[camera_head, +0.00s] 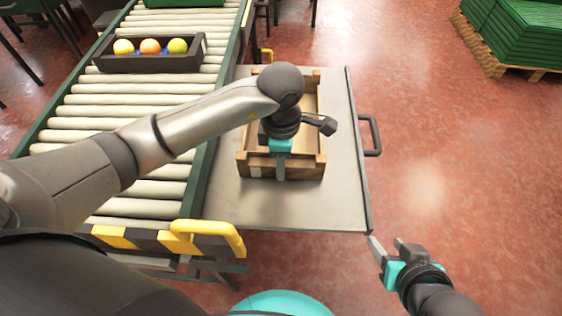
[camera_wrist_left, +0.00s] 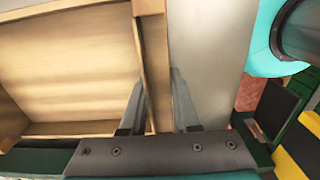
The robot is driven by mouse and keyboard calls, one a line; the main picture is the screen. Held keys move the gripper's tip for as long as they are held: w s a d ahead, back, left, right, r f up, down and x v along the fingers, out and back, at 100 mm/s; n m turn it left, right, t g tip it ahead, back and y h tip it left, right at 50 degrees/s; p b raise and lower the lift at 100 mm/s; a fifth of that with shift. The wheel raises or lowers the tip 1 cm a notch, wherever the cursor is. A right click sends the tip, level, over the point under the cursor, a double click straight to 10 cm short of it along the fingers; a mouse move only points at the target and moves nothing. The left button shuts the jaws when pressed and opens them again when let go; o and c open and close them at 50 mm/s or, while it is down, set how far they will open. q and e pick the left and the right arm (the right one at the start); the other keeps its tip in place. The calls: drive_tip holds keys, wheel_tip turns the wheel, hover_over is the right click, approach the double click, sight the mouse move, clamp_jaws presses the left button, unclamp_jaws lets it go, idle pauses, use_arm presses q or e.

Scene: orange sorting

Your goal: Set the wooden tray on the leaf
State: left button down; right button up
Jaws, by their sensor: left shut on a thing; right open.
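The wooden tray (camera_head: 312,115) is on the grey leaf (camera_head: 340,185) beside the roller conveyor, and it looks empty. I cannot tell whether it rests fully on the leaf. My left gripper (camera_head: 280,170) is shut on the tray's near wall, and my left arm hides part of the tray. In the left wrist view, the fingers of my left gripper (camera_wrist_left: 158,105) straddle the wall of the tray (camera_wrist_left: 70,65), and bare leaf (camera_wrist_left: 208,60) shows beside it. My right gripper (camera_head: 385,250) is open and empty, off the leaf's near right corner.
A dark tray (camera_head: 150,64) with a yellow, an orange and a green fruit sits on the roller conveyor (camera_head: 140,100). A yellow rail (camera_head: 210,235) stands at the conveyor's near end. The red floor on the right is clear.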

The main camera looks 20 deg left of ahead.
use_arm(q)
drive_tip(key=shift+f, duration=0.1)
drive_tip(key=c, duration=0.6)
unclamp_jaws()
drive_tip(key=shift+c, duration=0.2)
use_arm(e)
drive_tip(key=shift+w+a, duration=0.15)
drive_tip(key=shift+a, duration=0.05)
use_arm(q)
drive_tip(key=shift+r, duration=0.4)
drive_tip(key=shift+r+p, duration=0.65)
drive_tip(key=shift+r, duration=0.25)
wheel_tip(320, 180, up, 3)
drive_tip(key=shift+r+p, duration=0.2)
drive_tip(key=shift+p, duration=0.65)
wheel_tip(320, 180, up, 5)
drive_tip(key=shift+f+p, duration=0.2)
drive_tip(key=shift+p, duration=0.8)
drive_tip(key=shift+r+p, duration=0.3)
drive_tip(key=shift+r, duration=0.5)
use_arm(e)
drive_tip(key=s+d+f+g+h, duration=0.1)
drive_tip(key=s+d+f+g, duration=0.3)
drive_tip(key=f, duration=0.3)
drive_tip(key=shift+f+m+h, duration=0.15)
drive_tip(key=shift+m+h, duration=0.15)
